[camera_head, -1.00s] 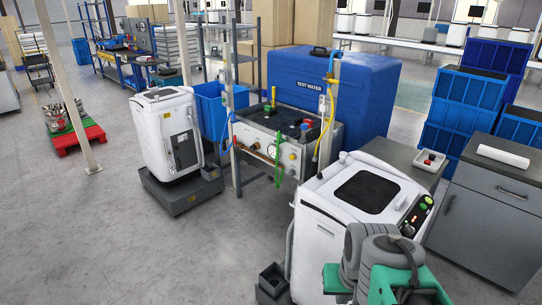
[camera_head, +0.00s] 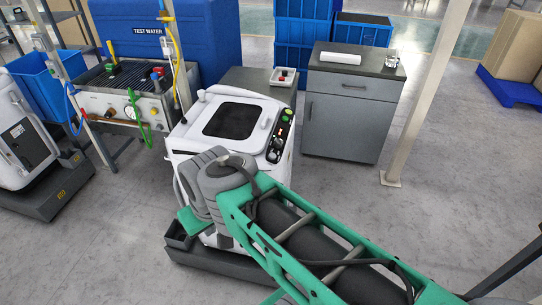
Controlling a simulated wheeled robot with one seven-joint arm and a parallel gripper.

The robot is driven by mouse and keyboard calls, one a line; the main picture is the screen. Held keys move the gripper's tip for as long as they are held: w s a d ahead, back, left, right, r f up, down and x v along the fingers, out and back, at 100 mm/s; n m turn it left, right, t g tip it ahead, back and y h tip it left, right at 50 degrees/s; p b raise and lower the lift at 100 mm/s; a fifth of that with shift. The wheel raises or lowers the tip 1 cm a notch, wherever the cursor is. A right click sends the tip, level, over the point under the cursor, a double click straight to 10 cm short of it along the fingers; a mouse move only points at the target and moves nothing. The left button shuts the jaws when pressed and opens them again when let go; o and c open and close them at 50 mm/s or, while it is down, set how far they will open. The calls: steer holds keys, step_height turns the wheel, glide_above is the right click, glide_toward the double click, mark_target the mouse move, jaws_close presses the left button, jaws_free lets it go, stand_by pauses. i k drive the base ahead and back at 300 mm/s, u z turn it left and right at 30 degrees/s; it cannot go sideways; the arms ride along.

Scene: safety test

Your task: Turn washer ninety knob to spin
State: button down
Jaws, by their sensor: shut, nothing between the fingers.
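A white washer (camera_head: 182,140) with a dark square lid window (camera_head: 232,120) stands in the middle of the head view on a dark base. Its sloped black control panel (camera_head: 281,134) is on the right edge of the top. The panel has a green button (camera_head: 288,112), small red lights and dark round controls (camera_head: 272,155). The knob's setting is too small to read. My green and grey arm crosses the washer's front from the lower right, and its grey joint covers part of the front. My gripper is not visible.
A second white machine (camera_head: 22,125) stands at the left edge. A test bench (camera_head: 112,104) and a blue tank (camera_head: 212,40) are behind. A grey cabinet (camera_head: 340,125) and a white post (camera_head: 425,95) stand right of the washer.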

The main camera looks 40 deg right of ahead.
mark_target(278, 144)
steer(key=z, duration=0.75)
